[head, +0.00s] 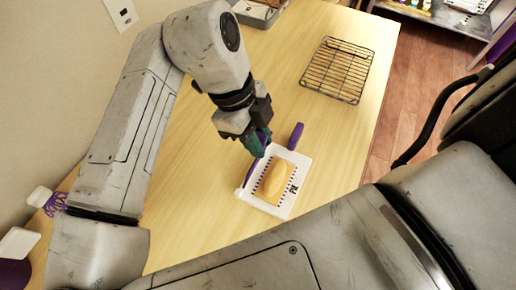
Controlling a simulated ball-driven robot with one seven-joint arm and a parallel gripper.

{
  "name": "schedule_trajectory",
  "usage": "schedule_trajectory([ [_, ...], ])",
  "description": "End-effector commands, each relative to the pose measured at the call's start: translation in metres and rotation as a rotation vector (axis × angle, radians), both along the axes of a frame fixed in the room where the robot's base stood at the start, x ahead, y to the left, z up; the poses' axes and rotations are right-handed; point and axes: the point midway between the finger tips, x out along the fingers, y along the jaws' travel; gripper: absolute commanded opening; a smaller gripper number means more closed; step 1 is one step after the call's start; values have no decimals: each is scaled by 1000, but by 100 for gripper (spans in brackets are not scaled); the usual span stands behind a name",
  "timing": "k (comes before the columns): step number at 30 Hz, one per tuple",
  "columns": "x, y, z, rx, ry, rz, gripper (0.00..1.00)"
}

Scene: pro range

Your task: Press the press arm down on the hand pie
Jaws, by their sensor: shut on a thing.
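The hand pie (276,182), a golden-brown oval, lies on a white board (271,208) with dark purple marks, the base of the press. A thin purple bar (251,172), which looks like the press arm, runs along the board's left side, beside the pie. My gripper (259,144), with teal fingers, is at the bar's upper end, at the board's upper left corner, and is shut on it. The fingers hide the gripped part. A purple handle (296,136) sticks out past the board's upper edge.
A black wire rack (336,70) lies on the wooden table (200,200) at the upper right. A grey tray (258,12) stands at the back edge. A white and purple utensil (47,200) is at the far left. Bare table lies around the board.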

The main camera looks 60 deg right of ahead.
Motion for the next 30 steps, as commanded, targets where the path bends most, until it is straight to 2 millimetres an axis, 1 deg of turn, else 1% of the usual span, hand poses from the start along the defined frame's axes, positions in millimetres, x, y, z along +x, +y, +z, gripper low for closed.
schedule_trajectory([
  [7, -2, 0, -1, 0, -15, -2, 0],
  [22, -32, 0, -13, 3, -236, -3, 0],
  [30, -37, 0, -13, 3, -283, 2, 0],
])
